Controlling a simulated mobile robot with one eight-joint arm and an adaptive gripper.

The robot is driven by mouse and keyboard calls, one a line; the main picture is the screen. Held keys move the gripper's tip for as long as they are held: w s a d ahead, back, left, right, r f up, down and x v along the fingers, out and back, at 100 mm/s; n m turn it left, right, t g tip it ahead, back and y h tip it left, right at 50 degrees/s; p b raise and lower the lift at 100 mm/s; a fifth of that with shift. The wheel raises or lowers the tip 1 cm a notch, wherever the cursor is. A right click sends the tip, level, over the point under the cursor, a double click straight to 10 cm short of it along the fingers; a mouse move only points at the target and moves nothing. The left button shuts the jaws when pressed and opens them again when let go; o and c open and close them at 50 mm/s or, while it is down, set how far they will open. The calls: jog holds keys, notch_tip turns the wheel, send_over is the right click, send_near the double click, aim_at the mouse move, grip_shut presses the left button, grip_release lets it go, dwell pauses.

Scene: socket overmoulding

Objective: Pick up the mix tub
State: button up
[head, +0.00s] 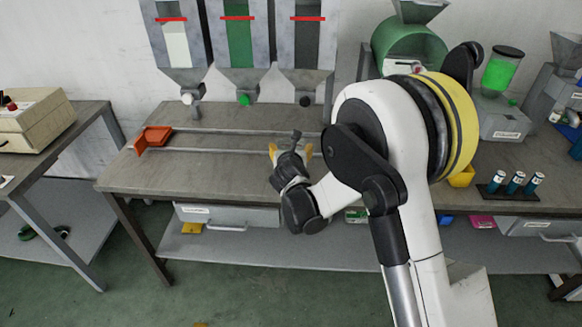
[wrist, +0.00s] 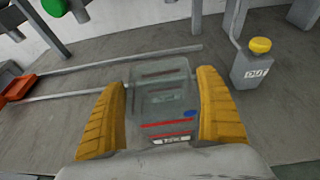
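The mix tub (wrist: 160,100) shows in the wrist view as a clear, greyish box with red lines, a blue mark and a white label. It stands on the bench between the two yellow fingers of my gripper (wrist: 162,95). The fingers are spread apart, one on each side of the tub, very close to its walls; firm contact does not show. In the head view my gripper (head: 290,151) is low over the middle of the bench, and the tub cannot be made out there.
Two rails run along the bench (head: 130,180) to an orange piece (head: 152,138) at the left. Three hoppers (head: 240,50) hang behind. A rack of blue vials (head: 515,184) is farther right.

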jog(key=c, duration=0.7)
jog(key=shift+c, duration=0.2)
